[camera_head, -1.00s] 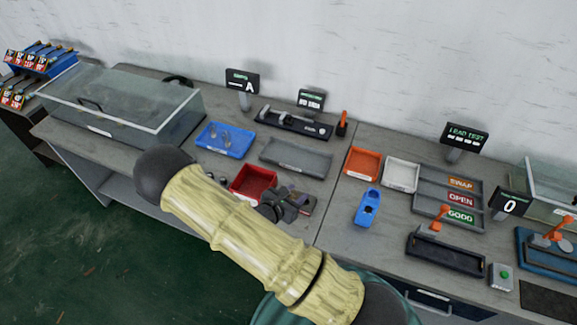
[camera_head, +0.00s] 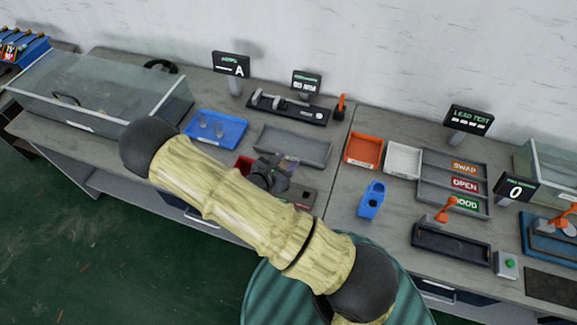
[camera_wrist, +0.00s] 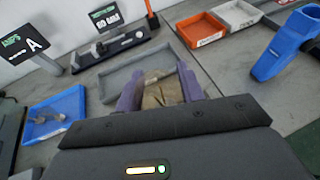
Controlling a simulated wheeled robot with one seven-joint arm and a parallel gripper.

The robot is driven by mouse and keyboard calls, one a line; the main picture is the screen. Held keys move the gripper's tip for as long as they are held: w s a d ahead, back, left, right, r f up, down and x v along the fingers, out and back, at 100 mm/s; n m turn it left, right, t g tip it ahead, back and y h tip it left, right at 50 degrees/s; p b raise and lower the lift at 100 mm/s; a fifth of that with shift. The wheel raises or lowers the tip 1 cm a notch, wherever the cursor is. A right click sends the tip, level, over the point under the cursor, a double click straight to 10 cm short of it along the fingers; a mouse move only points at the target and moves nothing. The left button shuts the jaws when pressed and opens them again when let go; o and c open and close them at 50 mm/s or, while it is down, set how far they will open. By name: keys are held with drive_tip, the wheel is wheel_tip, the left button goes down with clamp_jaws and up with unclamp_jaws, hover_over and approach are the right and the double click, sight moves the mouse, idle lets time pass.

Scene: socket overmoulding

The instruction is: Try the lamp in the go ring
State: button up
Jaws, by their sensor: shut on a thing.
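My gripper (camera_head: 270,172) is above the front middle of the bench, beside the grey tray's near edge in the head view. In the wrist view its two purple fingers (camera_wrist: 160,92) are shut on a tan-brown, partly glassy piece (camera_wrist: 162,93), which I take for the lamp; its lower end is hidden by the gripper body. The held piece does not show clearly in the head view.
A blue tray (camera_head: 216,128) with clear pieces and an empty grey tray (camera_head: 293,146) lie behind. A red tray (camera_head: 243,165) is mostly hidden by my arm. An orange tray (camera_head: 364,150), a white tray (camera_head: 402,160) and a blue holder (camera_head: 372,199) stand to the right.

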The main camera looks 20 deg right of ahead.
drive_tip(key=shift+w+f+b, duration=0.25)
drive_tip(key=shift+f+b, duration=0.5)
drive_tip(key=shift+b, duration=0.35)
drive_tip(key=f+m+g+b, duration=0.1)
drive_tip(key=b, duration=0.3)
drive_tip(key=w+d+f+m+g+h+b, duration=0.1)
drive_tip(key=f+b, duration=0.1)
drive_tip(key=b, duration=0.2)
drive_tip(key=f+m+g+h+b, duration=0.1)
drive_tip(key=f+g+b, duration=0.1)
drive_tip(key=b, duration=0.2)
drive_tip(key=shift+w+d+m, duration=0.3)
drive_tip(key=shift+w+d, duration=0.05)
drive_tip(key=shift+s+r, duration=0.1)
drive_tip(key=shift+r, duration=0.05)
drive_tip(key=shift+f+b, duration=2.4)
drive_tip(key=shift+f, duration=0.75)
drive_tip(key=shift+f, duration=0.35)
drive_tip(key=shift+r, duration=0.4)
